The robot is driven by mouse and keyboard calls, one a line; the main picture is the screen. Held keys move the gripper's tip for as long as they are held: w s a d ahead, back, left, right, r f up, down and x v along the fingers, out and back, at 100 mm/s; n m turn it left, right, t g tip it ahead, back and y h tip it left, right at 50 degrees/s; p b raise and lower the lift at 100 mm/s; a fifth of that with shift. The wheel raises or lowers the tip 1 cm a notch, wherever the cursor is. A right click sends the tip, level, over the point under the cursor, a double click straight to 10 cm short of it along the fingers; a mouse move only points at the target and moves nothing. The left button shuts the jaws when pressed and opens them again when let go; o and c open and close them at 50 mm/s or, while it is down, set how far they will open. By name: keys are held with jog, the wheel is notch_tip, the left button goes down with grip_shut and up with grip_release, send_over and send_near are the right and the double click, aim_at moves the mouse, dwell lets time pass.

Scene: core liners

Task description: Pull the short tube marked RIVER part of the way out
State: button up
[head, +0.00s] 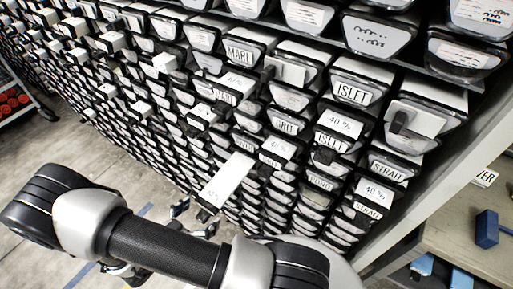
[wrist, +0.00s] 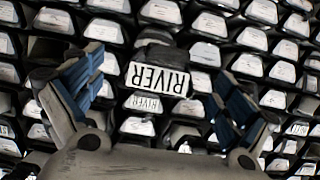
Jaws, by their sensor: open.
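In the wrist view a large label reading RIVER, upside down, is on a tube end (wrist: 157,78) between the fingers of my gripper (wrist: 158,98). A dark block sits just above that label in the picture. Smaller RIVER labels show below it, one at a white tube end (wrist: 145,103) and another lower down, partly behind the gripper body. The blue-padded fingers stand wide apart, one on each side, with no clear contact. In the head view my gripper (head: 195,217) is low beside the rack, near a long white protruding tube (head: 230,178).
The rack (head: 300,125) is densely filled with tube ends, several sticking out at the left and centre. Labels include MARL, GRIT, ISLET and STRAIT. A bench (head: 470,245) with a blue block (head: 487,228) stands at right. Open floor (head: 60,150) lies at left.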

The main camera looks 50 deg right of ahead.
jog(key=shift+f, duration=0.1)
jog(key=shift+a, duration=0.1)
jog(key=v, duration=1.2)
